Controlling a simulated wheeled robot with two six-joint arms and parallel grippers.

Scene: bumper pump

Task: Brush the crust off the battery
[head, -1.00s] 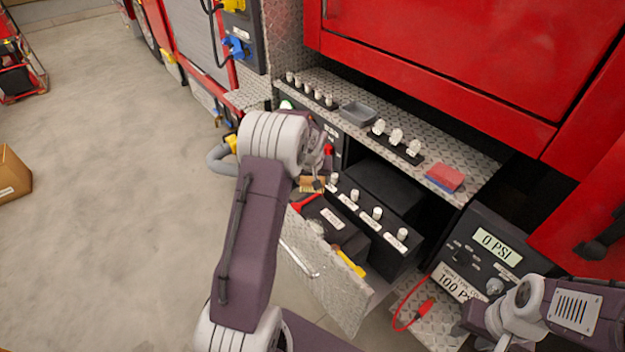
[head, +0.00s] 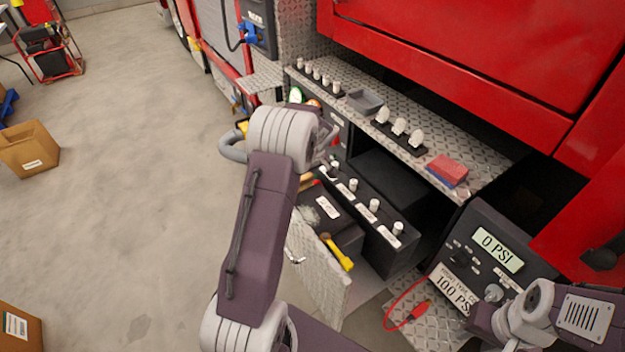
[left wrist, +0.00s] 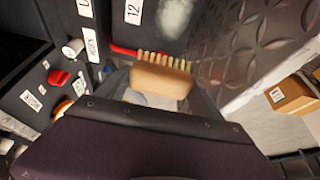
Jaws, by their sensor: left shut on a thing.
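The battery (head: 327,212) is a black box with a white label in the low open compartment. A pale crust patch (head: 303,216) shows on its left end; in the left wrist view the crust (left wrist: 175,16) is a white blur beside the label. My left gripper (left wrist: 153,99) is shut on a brush with a wooden back (left wrist: 160,79) and pale bristles. The bristles point toward the battery side, short of the crust in that picture; contact cannot be told. In the head view my arm mostly hides this gripper. My right gripper (head: 488,322) is low at the right, its fingers unclear.
A yellow-handled tool (head: 338,252) lies beside the battery, near the open diamond-plate door (head: 322,282). A row of labelled switches (head: 365,212) stands right of the battery.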

